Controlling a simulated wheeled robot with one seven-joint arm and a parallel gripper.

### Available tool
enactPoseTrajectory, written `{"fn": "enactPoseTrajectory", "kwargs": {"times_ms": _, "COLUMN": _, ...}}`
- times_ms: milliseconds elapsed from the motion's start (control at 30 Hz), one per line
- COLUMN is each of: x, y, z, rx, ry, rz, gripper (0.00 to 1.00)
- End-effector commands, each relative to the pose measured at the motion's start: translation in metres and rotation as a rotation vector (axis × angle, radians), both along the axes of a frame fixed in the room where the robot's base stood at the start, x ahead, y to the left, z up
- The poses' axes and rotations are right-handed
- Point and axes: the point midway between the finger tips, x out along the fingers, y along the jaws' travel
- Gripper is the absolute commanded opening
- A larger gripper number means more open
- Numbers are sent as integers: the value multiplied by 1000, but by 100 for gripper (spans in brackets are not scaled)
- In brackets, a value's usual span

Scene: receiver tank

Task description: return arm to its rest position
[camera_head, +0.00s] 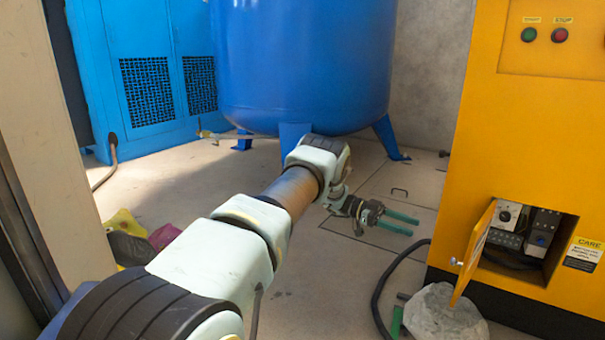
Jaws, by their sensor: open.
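My arm stretches from the bottom left of the head camera view toward the blue receiver tank (303,62). My gripper (408,226) is at the arm's far end, with two green fingers pointing right. The fingers are apart and nothing shows between them. It is over the pale floor, in front of the tank and left of the yellow cabinet (461,200). Part of one tank leg is hidden behind my arm.
The yellow cabinet has a small open door (473,250), and a black cable (380,295) runs along the floor. A grey lump (445,315) lies below the door. A blue louvred cabinet (150,75) stands at back left. Coloured bags (128,247) lie at left.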

Motion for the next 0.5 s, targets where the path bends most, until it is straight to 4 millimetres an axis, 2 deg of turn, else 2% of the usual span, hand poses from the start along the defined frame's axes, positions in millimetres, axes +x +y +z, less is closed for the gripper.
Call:
{"fn": "enactPoseTrajectory", "kwargs": {"times_ms": 33, "x": 22, "y": -4, "z": 29, "rx": -13, "ry": -35, "rz": 107, "gripper": 58}}
{"fn": "enactPoseTrajectory", "kwargs": {"times_ms": 133, "x": 73, "y": -6, "z": 77, "rx": -19, "ry": -106, "rz": 376, "gripper": 58}}
{"fn": "enactPoseTrajectory", "kwargs": {"times_ms": 200, "x": 111, "y": 3, "z": 110, "rx": -1, "ry": -148, "rz": 579, "gripper": 58}}
{"fn": "enactPoseTrajectory", "kwargs": {"times_ms": 267, "x": 141, "y": 18, "z": 136, "rx": 28, "ry": -175, "rz": 748, "gripper": 58}}
{"fn": "enactPoseTrajectory", "kwargs": {"times_ms": 300, "x": 160, "y": 32, "z": 152, "rx": 56, "ry": -187, "rz": 858, "gripper": 58}}
{"fn": "enactPoseTrajectory", "kwargs": {"times_ms": 367, "x": 182, "y": 58, "z": 174, "rx": 109, "ry": -198, "rz": 1019, "gripper": 58}}
{"fn": "enactPoseTrajectory", "kwargs": {"times_ms": 400, "x": 194, "y": 78, "z": 186, "rx": 151, "ry": -199, "rz": 1120, "gripper": 58}}
{"fn": "enactPoseTrajectory", "kwargs": {"times_ms": 467, "x": 205, "y": 112, "z": 203, "rx": 225, "ry": -191, "rz": 1265, "gripper": 58}}
{"fn": "enactPoseTrajectory", "kwargs": {"times_ms": 500, "x": 209, "y": 136, "z": 211, "rx": 284, "ry": -179, "rz": 1357, "gripper": 58}}
